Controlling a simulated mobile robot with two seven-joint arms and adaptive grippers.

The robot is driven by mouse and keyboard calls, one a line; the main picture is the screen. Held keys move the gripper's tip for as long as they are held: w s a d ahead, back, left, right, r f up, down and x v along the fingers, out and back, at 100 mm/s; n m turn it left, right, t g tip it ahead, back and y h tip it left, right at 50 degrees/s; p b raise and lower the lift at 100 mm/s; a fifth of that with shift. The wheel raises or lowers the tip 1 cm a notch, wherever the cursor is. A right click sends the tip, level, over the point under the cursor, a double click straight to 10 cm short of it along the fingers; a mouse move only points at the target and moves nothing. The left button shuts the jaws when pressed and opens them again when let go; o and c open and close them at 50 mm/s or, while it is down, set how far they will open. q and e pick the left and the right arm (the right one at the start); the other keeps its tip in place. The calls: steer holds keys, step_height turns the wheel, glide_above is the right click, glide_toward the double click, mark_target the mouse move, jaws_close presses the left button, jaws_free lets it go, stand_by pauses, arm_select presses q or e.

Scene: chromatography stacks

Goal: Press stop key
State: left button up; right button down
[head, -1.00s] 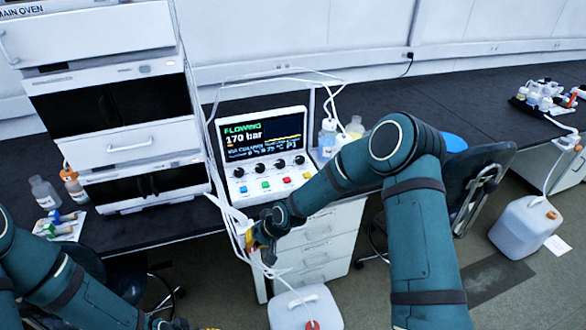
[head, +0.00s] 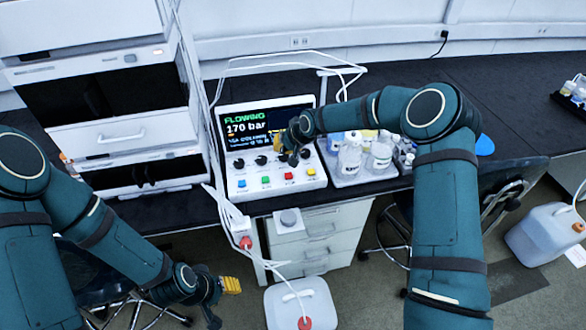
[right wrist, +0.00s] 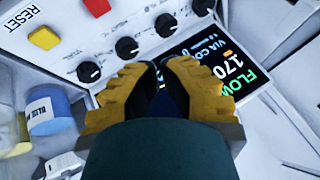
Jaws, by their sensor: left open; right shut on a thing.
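The control panel (head: 245,188) stands on the bench with its screen (head: 262,128) reading FLOWING and 170 bar. Below the knobs is a row of blue, green, red and yellow keys. The red key (head: 288,176) has no legible label; its edge shows in the right wrist view (right wrist: 97,6). The yellow key (right wrist: 44,37) is labelled RESET. My right gripper (head: 285,150) is over the panel's right side, above the red and yellow keys in the picture. Its fingertips (right wrist: 160,66) are together, with no object visible between them. My left gripper (head: 222,302) is open, low before the bench.
A tray (head: 350,178) of bottles stands right of the panel. White instrument modules (head: 110,135) are stacked on the left. White tubes hang in front of the bench to a canister (head: 290,300) on the floor. A chair (head: 500,190) stands at right.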

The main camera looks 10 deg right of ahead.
steer(key=shift+r, duration=0.1)
stand_by(0.4)
steer(key=b, duration=0.4)
glide_above(289, 176)
steer(key=w+a, duration=0.1)
steer(key=f, duration=0.7)
steer(key=shift+w+a+f, duration=0.2)
steer(key=shift+f, duration=0.1)
arm_select(q)
steer(key=shift+s+d+f+b, duration=0.15)
steer(key=shift+s+f, duration=0.1)
steer(key=shift+f, duration=0.55)
steer(key=shift+s+a+f+b, duration=0.15)
steer(key=shift+s+f, duration=0.15)
steer(key=shift+f, duration=0.5)
steer(key=shift+s+d+f+b, duration=0.15)
steer(key=shift+s+f, duration=0.1)
steer(key=shift+f, duration=0.55)
arm_select(e)
steer(key=shift+f, duration=0.65)
arm_select(q)
steer(key=shift+f+b, duration=0.5)
arm_select(e)
steer(key=shift+f, duration=0.45)
